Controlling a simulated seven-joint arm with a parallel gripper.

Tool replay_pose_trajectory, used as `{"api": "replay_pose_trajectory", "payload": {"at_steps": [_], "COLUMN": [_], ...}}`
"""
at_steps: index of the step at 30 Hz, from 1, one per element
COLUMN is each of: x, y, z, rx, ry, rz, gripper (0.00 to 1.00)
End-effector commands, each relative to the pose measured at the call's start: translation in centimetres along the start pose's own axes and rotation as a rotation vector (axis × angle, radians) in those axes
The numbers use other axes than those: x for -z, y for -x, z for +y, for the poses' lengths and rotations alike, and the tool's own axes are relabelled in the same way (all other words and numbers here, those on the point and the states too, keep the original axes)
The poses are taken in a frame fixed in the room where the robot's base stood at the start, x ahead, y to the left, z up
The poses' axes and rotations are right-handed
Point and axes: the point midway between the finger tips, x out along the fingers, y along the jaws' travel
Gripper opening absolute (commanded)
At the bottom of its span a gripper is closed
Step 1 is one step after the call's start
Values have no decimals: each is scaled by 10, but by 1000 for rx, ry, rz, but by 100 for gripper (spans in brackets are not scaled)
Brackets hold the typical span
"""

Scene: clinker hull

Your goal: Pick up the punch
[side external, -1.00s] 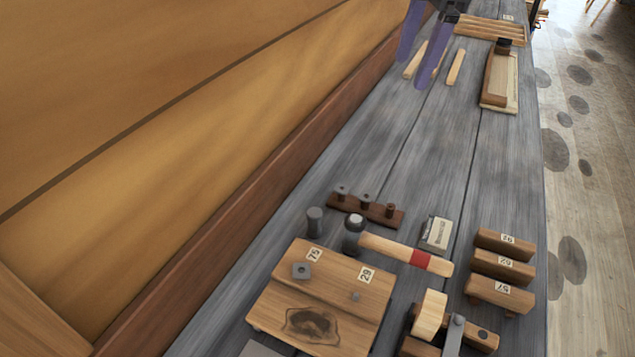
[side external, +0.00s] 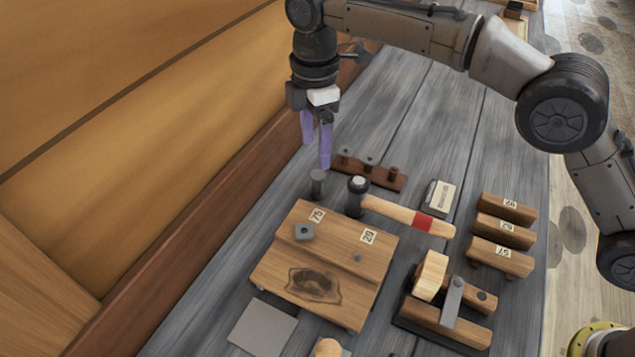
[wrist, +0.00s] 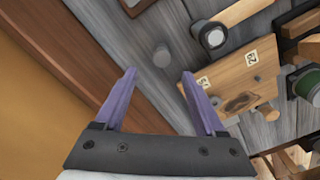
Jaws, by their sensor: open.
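A short dark grey cylinder (side external: 317,184), which looks like the punch, stands upright on the grey plank bench, left of the hammer head (side external: 356,196). My gripper (side external: 316,153) has two purple fingers pointing down. It is open and empty, above and just behind the cylinder in the side view, apart from it. In the wrist view my gripper (wrist: 158,76) has clear space between its fingers.
A dark rack with short pegs (side external: 357,169) stands right of my gripper. A wooden board with labels (side external: 335,255) lies in front of the cylinder. A brown timber edge (side external: 215,210) runs along the left. Labelled wooden blocks (side external: 505,233) stand at right. Open planks lie behind.

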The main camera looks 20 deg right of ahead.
Motion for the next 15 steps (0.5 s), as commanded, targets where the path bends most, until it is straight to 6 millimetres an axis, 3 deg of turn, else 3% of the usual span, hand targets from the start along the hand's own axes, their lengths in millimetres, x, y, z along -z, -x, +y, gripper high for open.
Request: {"api": "replay_pose_trajectory", "payload": {"at_steps": [6, 15], "x": [-1, -1], "y": [-32, -53], "z": [0, -2], "rx": [2, 2], "ry": [0, -1], "rz": [-1, -1], "gripper": [72, 72]}}
